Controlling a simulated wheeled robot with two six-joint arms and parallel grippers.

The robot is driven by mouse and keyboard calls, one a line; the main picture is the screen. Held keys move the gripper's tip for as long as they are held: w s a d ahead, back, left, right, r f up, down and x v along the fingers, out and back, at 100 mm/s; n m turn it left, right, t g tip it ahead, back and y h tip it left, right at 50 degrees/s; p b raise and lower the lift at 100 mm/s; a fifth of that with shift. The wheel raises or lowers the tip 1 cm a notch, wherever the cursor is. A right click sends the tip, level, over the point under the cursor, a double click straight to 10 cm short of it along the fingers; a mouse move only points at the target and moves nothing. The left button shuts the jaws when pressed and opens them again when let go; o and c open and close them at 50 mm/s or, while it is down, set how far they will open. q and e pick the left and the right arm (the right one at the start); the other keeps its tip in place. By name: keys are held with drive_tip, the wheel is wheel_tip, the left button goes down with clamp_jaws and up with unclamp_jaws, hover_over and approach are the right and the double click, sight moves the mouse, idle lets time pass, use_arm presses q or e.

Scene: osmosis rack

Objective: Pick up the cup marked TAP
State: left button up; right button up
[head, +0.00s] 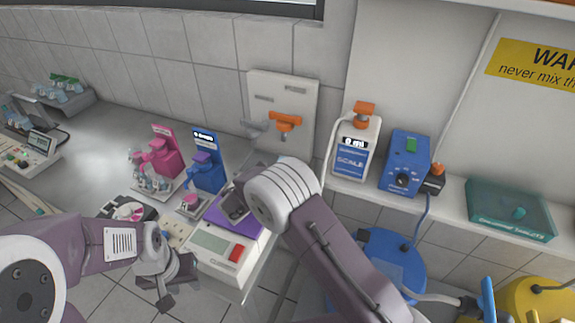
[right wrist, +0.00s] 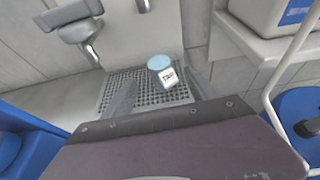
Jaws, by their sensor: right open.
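The cup marked TAP (right wrist: 168,74) shows in the right wrist view, with a pale blue round top and a white label with dark letters. It stands on a perforated grey drain grid (right wrist: 150,98) below a grey tap (right wrist: 80,32). My right gripper (right wrist: 158,80) is open, with one finger on each side of the cup; I cannot tell whether either touches it.
Pink (head: 165,153) and blue (head: 207,172) dispensers and a meter with a red button (head: 215,252) stand left of my right arm.

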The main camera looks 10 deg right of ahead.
drive_tip(key=x, duration=0.3)
drive_tip(key=shift+d+p, duration=0.25)
drive_tip(key=shift+p, duration=0.05)
drive_tip(key=shift+w+d+f, duration=0.1)
drive_tip(key=shift+w+f, duration=0.1)
drive_tip(key=shift+w, duration=0.15)
drive_tip(key=x, duration=0.3)
drive_tip(key=p+x, duration=0.1)
drive_tip(key=x, duration=0.1)
drive_tip(key=shift+w+r, duration=0.25)
drive_tip(key=shift+s, duration=0.1)
drive_tip(key=c, duration=0.5)
clamp_jaws()
drive_tip(key=shift+r, duration=0.1)
wheel_tip(320, 180, up, 4)
drive_tip(key=shift+f, duration=0.1)
drive_tip(key=s+d+r+b, duration=0.2)
drive_tip(key=s+d+r, duration=0.5)
drive_tip(key=s, duration=0.2)
drive_tip(key=shift+s, duration=0.2)
